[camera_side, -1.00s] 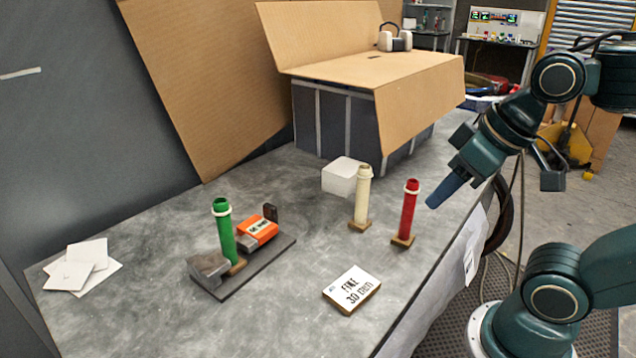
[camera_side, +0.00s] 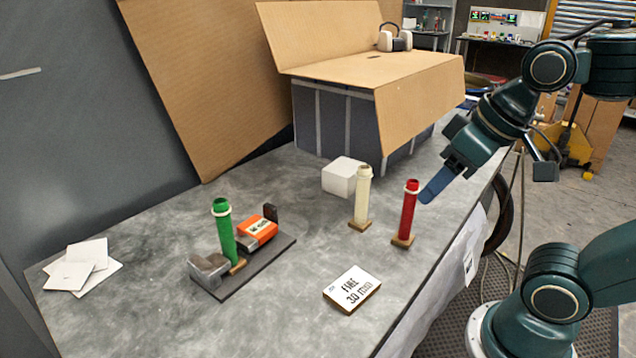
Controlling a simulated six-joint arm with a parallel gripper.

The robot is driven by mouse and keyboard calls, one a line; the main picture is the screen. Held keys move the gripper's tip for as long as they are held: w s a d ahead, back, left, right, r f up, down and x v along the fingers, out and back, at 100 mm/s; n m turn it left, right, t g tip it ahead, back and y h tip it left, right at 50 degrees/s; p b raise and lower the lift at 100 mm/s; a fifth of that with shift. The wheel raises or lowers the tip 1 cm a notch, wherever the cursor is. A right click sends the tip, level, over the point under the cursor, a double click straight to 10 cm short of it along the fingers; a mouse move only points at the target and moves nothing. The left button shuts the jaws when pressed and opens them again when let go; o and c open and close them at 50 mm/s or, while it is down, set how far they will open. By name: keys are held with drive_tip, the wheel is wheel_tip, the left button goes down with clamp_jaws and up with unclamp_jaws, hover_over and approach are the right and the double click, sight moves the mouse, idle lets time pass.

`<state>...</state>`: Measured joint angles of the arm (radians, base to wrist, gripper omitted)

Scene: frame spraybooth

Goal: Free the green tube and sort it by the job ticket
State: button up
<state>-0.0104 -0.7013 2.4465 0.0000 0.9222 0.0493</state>
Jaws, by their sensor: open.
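The green tube (camera_side: 224,232) stands upright on a dark base plate (camera_side: 268,264). An orange block with a label (camera_side: 258,233) sits beside it on the right, and a grey metal block (camera_side: 208,269) beside it on the left. The job ticket (camera_side: 352,289) lies on the bench in front; its text looks like "FINE 30", partly unclear. A cream tube (camera_side: 362,197) and a red tube (camera_side: 408,214) stand upright on small wooden bases. My gripper (camera_side: 432,187) is open, with its blue finger just right of the red tube's top. I cannot tell if they touch.
A white block (camera_side: 343,177) sits behind the cream tube. A cardboard-topped dark box (camera_side: 340,120) stands at the back. White cards (camera_side: 82,265) lie at the far left. The grey bench is clear between the cards and the base plate.

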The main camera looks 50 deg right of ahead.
drive_tip(key=w+a+r+m+g, duration=0.1)
drive_tip(key=w+a+r+m, duration=0.15)
drive_tip(key=w+r, duration=0.45)
drive_tip(key=m+g, duration=0.4)
drive_tip(key=m, duration=0.6)
hover_over(224, 220)
drive_tip(key=w, duration=0.1)
drive_tip(key=shift+w+d+f, duration=0.1)
drive_tip(key=shift+d+f, duration=0.05)
drive_tip(key=shift+f, duration=1.8)
drive_tip(key=shift+w+d+f, duration=0.1)
drive_tip(key=shift+d+f, duration=0.05)
drive_tip(key=shift+f, duration=1.8)
drive_tip(key=shift+f, duration=0.15)
drive_tip(key=shift+s+f, duration=0.1)
drive_tip(key=shift+f, duration=6.65)
